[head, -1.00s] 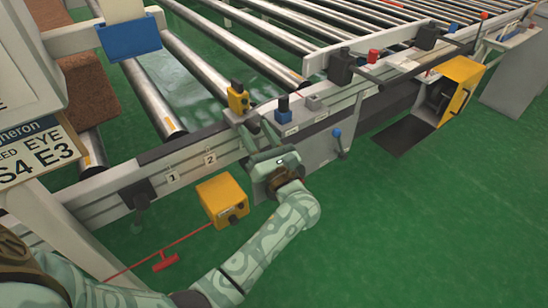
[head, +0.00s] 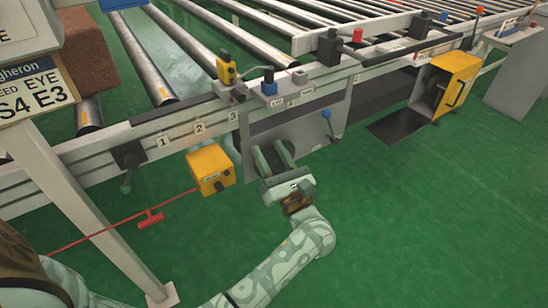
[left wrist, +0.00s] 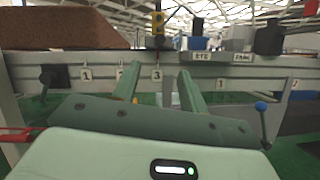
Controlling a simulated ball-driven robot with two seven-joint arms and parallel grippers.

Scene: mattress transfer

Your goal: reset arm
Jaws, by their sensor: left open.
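My left gripper (head: 274,156) is open and empty in the head view. It is in front of the conveyor's side rail, over a grey panel and the green floor, with its fingers pointing up toward the rail. In the left wrist view my left gripper (left wrist: 158,88) shows two parted green fingers with nothing between them. Behind them is the rail with plates numbered 1, 2 and 3. My right gripper is not in view.
A roller conveyor (head: 190,128) runs across the back. A yellow box (head: 210,170) with a red cord is left of my gripper. A blue-knobbed lever (head: 326,115) is to the right.

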